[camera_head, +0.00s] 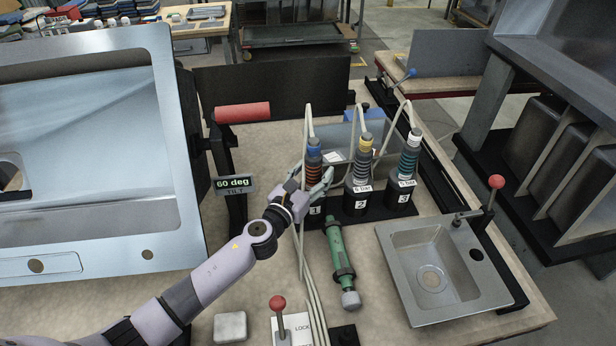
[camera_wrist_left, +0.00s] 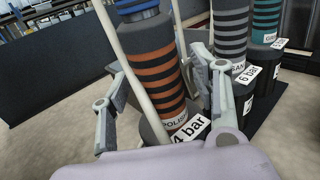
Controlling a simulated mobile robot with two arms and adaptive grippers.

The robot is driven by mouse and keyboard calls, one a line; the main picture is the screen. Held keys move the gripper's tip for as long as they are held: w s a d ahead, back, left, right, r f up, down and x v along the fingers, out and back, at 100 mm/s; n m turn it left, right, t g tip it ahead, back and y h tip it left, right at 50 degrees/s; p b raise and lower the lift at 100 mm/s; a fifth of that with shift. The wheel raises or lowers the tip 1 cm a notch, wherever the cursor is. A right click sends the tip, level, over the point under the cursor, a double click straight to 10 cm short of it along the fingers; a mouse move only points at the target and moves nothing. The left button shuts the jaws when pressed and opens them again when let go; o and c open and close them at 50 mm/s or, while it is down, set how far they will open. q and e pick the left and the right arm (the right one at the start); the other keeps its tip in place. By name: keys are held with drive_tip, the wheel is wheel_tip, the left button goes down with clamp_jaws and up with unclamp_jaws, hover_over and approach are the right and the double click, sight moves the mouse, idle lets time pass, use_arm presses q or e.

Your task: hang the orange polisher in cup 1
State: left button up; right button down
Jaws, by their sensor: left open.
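The orange polisher (camera_head: 314,172) stands upright in cup 1 (camera_head: 313,221) of the black holder, with orange bands, a blue top and a hose rising from it. My left gripper (camera_head: 312,187) is open beside it. In the left wrist view the orange-banded polisher (camera_wrist_left: 157,72) is between the spread fingers of the gripper (camera_wrist_left: 160,95), with a pale hose alongside it. My right gripper is not in view.
A yellow-topped grey tool (camera_head: 362,168) stands in cup 2 and a teal-banded one (camera_head: 408,162) in cup 3. A green tool (camera_head: 339,252) lies in front. A small sink (camera_head: 405,268) is at right, a large tilted sink (camera_head: 165,215) at left. Pale hoses cross the bench.

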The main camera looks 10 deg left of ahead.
use_arm(q)
drive_tip(key=v, duration=1.1)
drive_tip(key=shift+s+r, duration=0.25)
drive_tip(key=shift+s, duration=0.1)
drive_tip(key=shift+a, duration=0.1)
